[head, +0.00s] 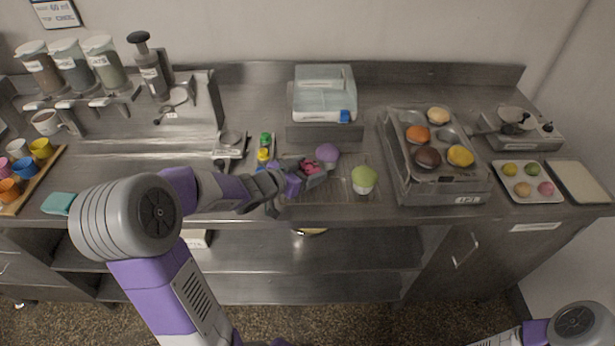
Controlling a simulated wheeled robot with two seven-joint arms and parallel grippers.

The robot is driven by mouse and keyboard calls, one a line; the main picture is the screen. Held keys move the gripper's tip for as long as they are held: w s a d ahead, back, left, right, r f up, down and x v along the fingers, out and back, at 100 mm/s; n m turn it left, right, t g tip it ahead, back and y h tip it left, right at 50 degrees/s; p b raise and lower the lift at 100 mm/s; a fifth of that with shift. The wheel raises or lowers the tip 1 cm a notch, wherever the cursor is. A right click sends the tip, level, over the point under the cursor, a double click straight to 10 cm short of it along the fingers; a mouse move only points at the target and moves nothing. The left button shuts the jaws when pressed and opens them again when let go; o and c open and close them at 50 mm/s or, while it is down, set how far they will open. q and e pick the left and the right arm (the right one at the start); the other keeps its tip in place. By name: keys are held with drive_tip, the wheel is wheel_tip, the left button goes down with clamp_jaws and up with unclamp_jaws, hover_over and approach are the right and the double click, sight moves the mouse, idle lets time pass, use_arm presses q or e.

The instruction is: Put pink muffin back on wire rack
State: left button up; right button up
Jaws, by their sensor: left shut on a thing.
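My left gripper (306,175) reaches in from the left and is shut on the pink muffin (311,168). The fingers hide part of the muffin. The wire rack (335,192) lies on the steel counter under and to the right of the gripper. A purple-topped muffin (327,152) is at the rack's back, just behind the pink muffin. A green-topped muffin (364,178) stands at the rack's right side. I cannot tell whether the pink muffin touches the rack. Only a link of my right arm shows at the bottom right; its gripper is out of view.
A muffin tin on a raised metal unit (440,190) stands right of the rack. A clear-lidded box (324,94) stands behind. Small colored bottles (263,155) are left of the gripper. A tray of small buns (526,182) lies at the far right.

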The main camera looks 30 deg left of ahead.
use_arm(q)
drive_tip(key=shift+f, duration=0.25)
drive_tip(key=shift+f, duration=0.15)
drive_tip(key=o, duration=0.8)
drive_tip(key=shift+r, duration=0.3)
drive_tip(key=p+v, duration=0.4)
drive_tip(key=v, duration=0.8)
drive_tip(key=shift+p, duration=0.4)
